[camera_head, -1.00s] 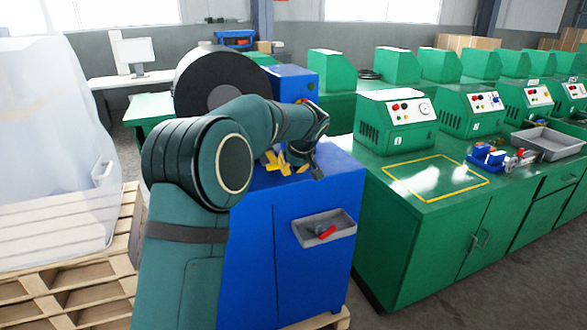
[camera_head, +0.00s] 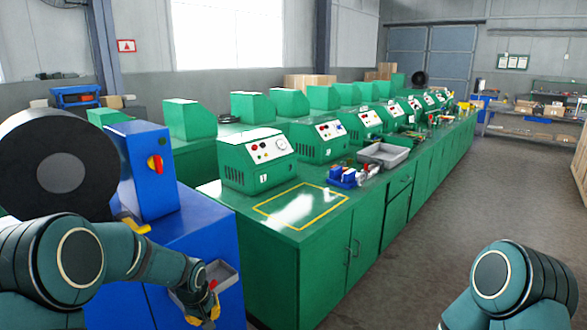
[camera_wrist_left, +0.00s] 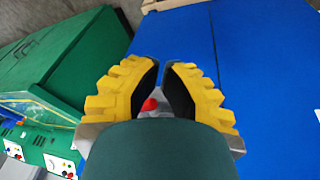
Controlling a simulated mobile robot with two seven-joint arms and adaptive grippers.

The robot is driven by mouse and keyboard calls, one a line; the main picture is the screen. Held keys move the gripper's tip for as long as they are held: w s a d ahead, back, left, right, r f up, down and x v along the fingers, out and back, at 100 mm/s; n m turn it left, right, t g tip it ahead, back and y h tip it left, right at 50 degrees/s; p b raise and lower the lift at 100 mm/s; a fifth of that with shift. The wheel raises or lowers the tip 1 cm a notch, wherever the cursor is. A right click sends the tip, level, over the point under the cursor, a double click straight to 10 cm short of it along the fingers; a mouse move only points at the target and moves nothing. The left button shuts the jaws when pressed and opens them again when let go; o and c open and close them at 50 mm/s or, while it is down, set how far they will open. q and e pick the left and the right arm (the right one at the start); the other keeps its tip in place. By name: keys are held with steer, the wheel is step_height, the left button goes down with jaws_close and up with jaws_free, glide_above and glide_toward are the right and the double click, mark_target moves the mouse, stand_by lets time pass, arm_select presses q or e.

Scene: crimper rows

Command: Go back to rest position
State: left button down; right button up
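My left gripper (camera_head: 205,316) has yellow fingers and hangs low in front of the blue cabinet (camera_head: 190,225) in the head view. In the left wrist view my left gripper (camera_wrist_left: 162,64) shows its two fingers a little apart, with nothing held between them. A red-handled item (camera_wrist_left: 150,104) shows behind the gap, in the grey tray on the cabinet front, apart from the fingers as far as I can tell. My right arm (camera_head: 515,285) shows at the lower right. Its gripper is outside the frame.
The grey tray (camera_head: 222,274) on the cabinet front is close to my left gripper. A green bench (camera_head: 275,240) with a yellow-marked square and several green machines runs back to the right. The floor (camera_head: 440,235) between bench and right arm is clear.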

arm_select(q)
steer(key=s+d+f+m+h, duration=0.1)
steer(key=s+d+f, duration=0.3)
steer(key=s, duration=0.4)
steer(key=s+d+f+m+g+h, duration=0.1)
steer(key=s+d+f, duration=0.4)
steer(key=s, duration=0.4)
steer(key=s+d+f+m+h, duration=0.1)
steer(key=s+d+f, duration=0.3)
steer(key=s, duration=0.5)
steer(key=shift+s+d+f+g+h, duration=0.2)
steer(key=shift+f+g+h, duration=0.15)
steer(key=shift+f, duration=0.6)
